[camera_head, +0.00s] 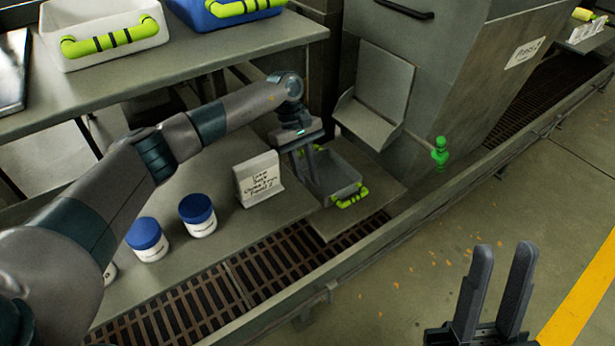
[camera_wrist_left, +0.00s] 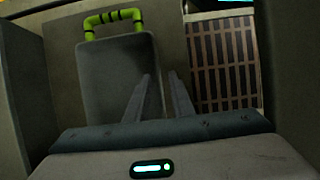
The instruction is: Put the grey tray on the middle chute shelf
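The grey tray (camera_head: 338,178) with yellow-green handles sits on a low grey shelf (camera_head: 388,186) below an angled metal chute mouth (camera_head: 368,122). I cannot tell whether this is the middle chute shelf. The tray also shows in the left wrist view (camera_wrist_left: 103,80), one handle at its far end. My left gripper (camera_head: 306,172) points down at the tray's left side in the head view. Its fingers (camera_wrist_left: 165,95) are apart near the tray's side wall; contact is not clear. My right gripper (camera_head: 497,280) is open and empty over the floor at lower right.
A green figure-like object (camera_head: 439,152) is right of the shelf. White (camera_head: 100,30) and blue bins stand on the upper table. A floor grate (camera_head: 225,285) runs along the front.

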